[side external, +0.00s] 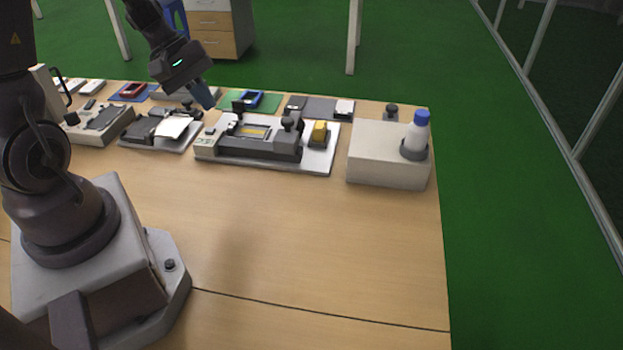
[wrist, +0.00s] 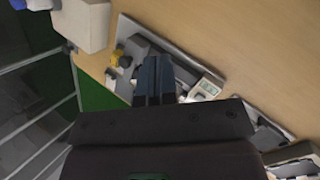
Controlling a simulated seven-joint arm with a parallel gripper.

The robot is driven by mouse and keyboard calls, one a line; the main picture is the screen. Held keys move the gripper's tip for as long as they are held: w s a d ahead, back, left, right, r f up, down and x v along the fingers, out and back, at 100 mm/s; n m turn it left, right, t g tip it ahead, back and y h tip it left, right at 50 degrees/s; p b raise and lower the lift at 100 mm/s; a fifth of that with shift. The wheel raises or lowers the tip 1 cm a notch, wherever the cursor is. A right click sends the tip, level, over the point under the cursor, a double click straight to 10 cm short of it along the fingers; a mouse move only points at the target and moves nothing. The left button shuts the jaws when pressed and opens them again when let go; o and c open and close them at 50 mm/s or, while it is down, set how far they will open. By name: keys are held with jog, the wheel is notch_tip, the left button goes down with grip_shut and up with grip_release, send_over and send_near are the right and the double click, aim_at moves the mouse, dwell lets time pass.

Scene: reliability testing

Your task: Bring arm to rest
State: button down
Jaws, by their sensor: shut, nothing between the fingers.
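My gripper (side external: 204,96) is in the air above the far part of the table, between the device with white paper and the larger fixture on a white plate. Its blue fingers point down and to the right in the side view. In the wrist view my gripper (wrist: 155,62) shows its two fingers side by side, shut with nothing between them. It appears apart from the objects below.
Small devices stand behind. The wooden table's front (side external: 320,235) is clear.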

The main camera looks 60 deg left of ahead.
jog(key=s+d+r+m+t+y, duration=0.1)
jog(key=s+d+r+m+y, duration=0.1)
jog(key=d+r+m, duration=0.5)
jog(key=s+d+r+m+y, duration=0.3)
jog(key=s+d+r+m, duration=0.1)
jog(key=d+r+m, duration=0.3)
jog(key=shift+s+d+r+m+t, duration=0.2)
jog(key=shift+s+r+m+t, duration=0.15)
jog(key=shift+r+m, duration=0.2)
jog(key=c, duration=1.8)
grip_release()
jog(key=shift+c, duration=0.2)
